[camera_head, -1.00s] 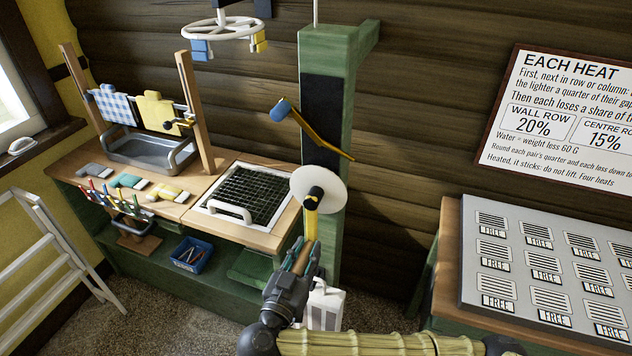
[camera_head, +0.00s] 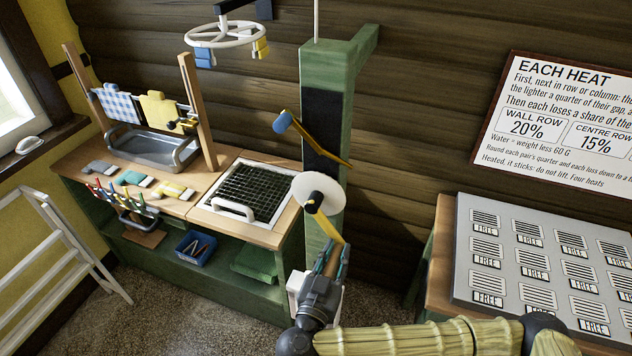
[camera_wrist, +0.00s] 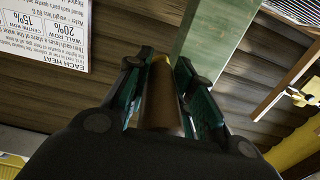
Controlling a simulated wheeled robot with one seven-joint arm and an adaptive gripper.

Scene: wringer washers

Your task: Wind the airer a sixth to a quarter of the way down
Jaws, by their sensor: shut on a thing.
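The airer (camera_head: 225,35) is a white spoked ring hanging near the top of the head view, with small blue and yellow cloths on it. A green post (camera_head: 345,75) stands right of it. Low on the post is a crank with a white disc (camera_head: 322,187), a dark hub and a yellow arm (camera_head: 322,229). The arm slants down to the right. My gripper (camera_head: 331,260) is shut on the crank's brown handle, which shows between the green fingers in the wrist view as a brown handle (camera_wrist: 162,100). The fingers partly hide it.
A lever with a blue knob (camera_head: 282,121) juts from the post above the crank. A bench with a black grid (camera_head: 240,191) stands left. A grey panel of FREE slots (camera_head: 515,300) is at right. A white ladder (camera_head: 50,235) leans at far left.

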